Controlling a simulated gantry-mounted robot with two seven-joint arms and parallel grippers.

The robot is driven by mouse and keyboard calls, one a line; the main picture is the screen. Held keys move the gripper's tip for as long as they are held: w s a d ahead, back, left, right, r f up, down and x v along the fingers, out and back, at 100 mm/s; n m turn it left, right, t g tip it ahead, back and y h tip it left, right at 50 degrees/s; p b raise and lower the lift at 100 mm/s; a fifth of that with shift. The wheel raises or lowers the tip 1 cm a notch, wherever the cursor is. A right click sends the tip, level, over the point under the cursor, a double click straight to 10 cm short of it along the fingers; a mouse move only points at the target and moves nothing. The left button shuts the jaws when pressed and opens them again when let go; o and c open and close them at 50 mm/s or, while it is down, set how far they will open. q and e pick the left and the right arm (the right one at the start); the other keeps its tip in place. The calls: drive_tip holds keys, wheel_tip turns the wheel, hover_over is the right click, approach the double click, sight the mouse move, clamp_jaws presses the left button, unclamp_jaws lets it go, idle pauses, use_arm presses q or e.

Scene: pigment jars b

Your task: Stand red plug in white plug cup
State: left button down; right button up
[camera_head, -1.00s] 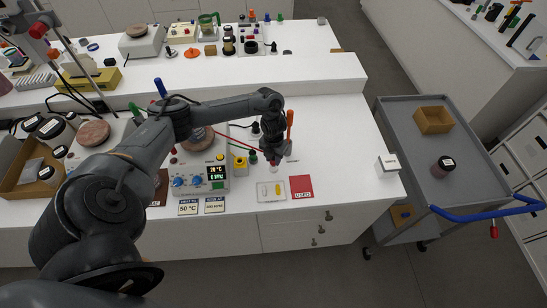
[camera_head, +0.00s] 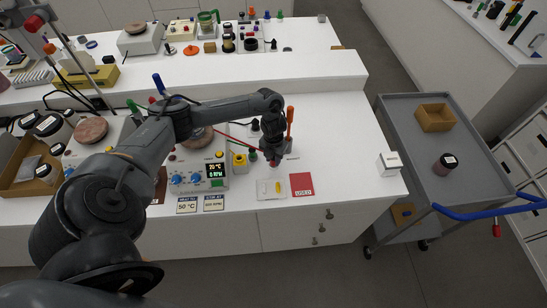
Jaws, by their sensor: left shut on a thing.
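My left gripper (camera_head: 273,157) points down over the front part of the white bench, right of the stirrer hotplate. It is shut on the red plug (camera_head: 274,164), of which only a small red part shows below the fingers. The white plug cup cannot be clearly made out now; the gripper and plug cover the spot where a small pale shape showed. I cannot tell whether the plug is inside the cup or just above it. My right gripper is not in view.
A hotplate (camera_head: 198,176) and a yellow container (camera_head: 240,163) stand left of the gripper. An orange-handled tool (camera_head: 290,118) stands upright close on its right. A pale tray (camera_head: 262,194) and a red card (camera_head: 302,184) lie in front. Bench near the white box (camera_head: 389,163) is clear.

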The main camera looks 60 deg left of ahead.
use_arm(q)
drive_tip(key=shift+f, duration=0.4)
drive_tip(key=c, duration=0.8)
unclamp_jaws()
drive_tip(key=shift+o, duration=0.2)
drive_tip(key=shift+r, duration=0.15)
wheel_tip(320, 180, up, 10)
drive_tip(key=shift+f+p, duration=0.15)
drive_tip(key=shift+p, duration=0.4)
drive_tip(key=shift+r, duration=0.5)
